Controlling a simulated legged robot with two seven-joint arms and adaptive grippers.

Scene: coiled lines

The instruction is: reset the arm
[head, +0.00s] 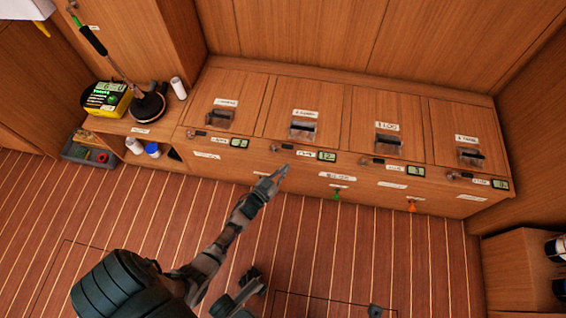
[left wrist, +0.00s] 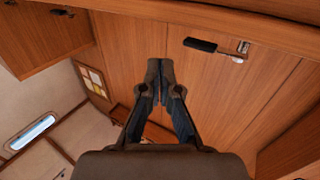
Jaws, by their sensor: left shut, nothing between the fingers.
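My left arm reaches up from the bottom left in the head view. Its gripper (head: 272,180) is in front of the wooden locker bench, near the second locker's front edge; I cannot tell whether it touches. In the left wrist view the gripper (left wrist: 160,72) has its fingers together with nothing between them, against a background of wood panels. I make out no right gripper. Dark grey parts at the bottom of the head view, beside my left arm, seem to be mine.
The bench (head: 330,165) has several lidded lockers with black handles, labels and small displays. Green (head: 336,193) and orange (head: 412,206) tags hang on its front. A yellow meter (head: 106,98) and a black-based rod (head: 148,107) stand left. The striped floor (head: 400,260) is mostly clear.

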